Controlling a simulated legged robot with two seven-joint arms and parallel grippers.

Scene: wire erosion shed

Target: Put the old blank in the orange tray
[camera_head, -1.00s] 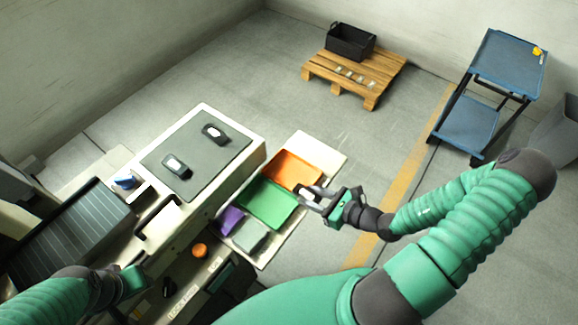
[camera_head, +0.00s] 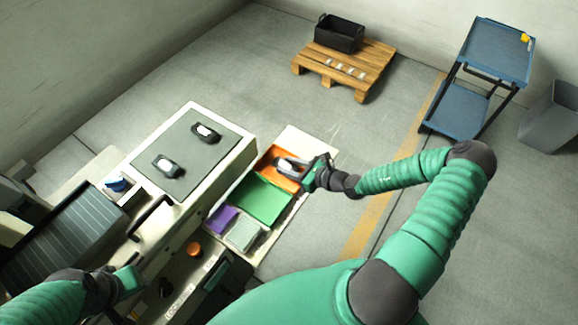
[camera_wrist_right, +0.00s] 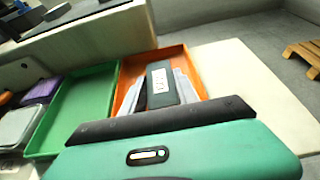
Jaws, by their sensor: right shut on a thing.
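My right gripper (camera_head: 293,166) is shut on the old blank, a dark block with a white label that shows best in the right wrist view (camera_wrist_right: 163,84). It holds the blank over the orange tray (camera_head: 265,163). The tray's orange walls also show around the blank in the right wrist view (camera_wrist_right: 127,99). I cannot tell whether the blank touches the tray floor. The gripper body hides the near part of the tray there. My left gripper (camera_head: 130,284) is at the lower left, away from the trays, and its jaws are not clear.
A green tray (camera_head: 262,200) lies beside the orange one, with a purple item (camera_head: 222,218) and a grey box (camera_head: 244,234) nearer. Two dark blocks with white labels (camera_head: 206,132) (camera_head: 167,166) lie on a grey mat. A pallet (camera_head: 345,72) and blue cart (camera_head: 495,50) stand farther back.

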